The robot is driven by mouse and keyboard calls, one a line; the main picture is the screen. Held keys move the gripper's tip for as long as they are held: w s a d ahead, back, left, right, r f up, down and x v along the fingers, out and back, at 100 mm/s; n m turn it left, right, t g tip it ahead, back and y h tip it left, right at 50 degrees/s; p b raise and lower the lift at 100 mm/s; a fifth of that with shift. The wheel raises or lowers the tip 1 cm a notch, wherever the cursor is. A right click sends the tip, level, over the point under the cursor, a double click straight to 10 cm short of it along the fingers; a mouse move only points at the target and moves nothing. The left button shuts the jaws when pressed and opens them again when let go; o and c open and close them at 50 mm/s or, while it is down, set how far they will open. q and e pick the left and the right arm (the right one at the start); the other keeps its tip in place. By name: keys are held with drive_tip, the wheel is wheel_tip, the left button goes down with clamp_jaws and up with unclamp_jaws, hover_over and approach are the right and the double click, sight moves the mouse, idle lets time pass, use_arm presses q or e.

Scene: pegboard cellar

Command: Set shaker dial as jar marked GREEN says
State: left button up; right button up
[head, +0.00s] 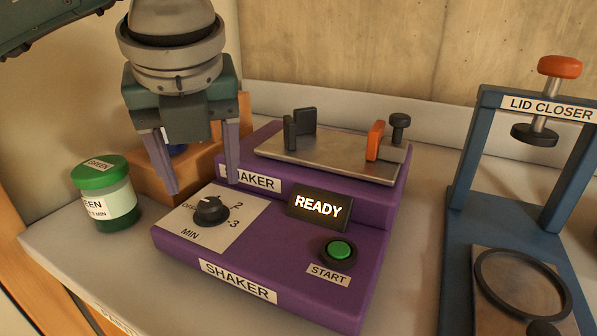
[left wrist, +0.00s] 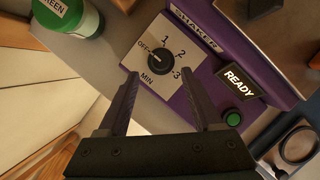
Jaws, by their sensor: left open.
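The purple shaker (head: 290,270) has a black dial (head: 211,211) on a white plate marked OFF, 1, 2, 3 and MIN. In the left wrist view the dial (left wrist: 160,57) seems to point toward OFF. Its display (head: 319,207) reads READY, beside a green START button (head: 339,250). The jar marked GREEN (head: 105,192) stands left of the shaker, green-lidded. Its side label shows "5 MIN" at the end; what precedes it curves out of clear sight. My left gripper (head: 204,187) is open and empty, fingers pointing down just above and around the dial, apparently not touching it.
An orange-brown holder (head: 150,165) with something blue stands behind my left gripper. The shaker's metal platform (head: 330,155) carries a clamp with an orange part (head: 375,140). A blue lid closer (head: 465,200) stands on the right. The wall is close behind the bench.

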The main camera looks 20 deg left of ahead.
sight(209, 203)
use_arm(q)
drive_tip(key=x, duration=0.5)
drive_tip(key=shift+d, duration=0.1)
drive_tip(key=shift+c, duration=0.3)
clamp_jaws()
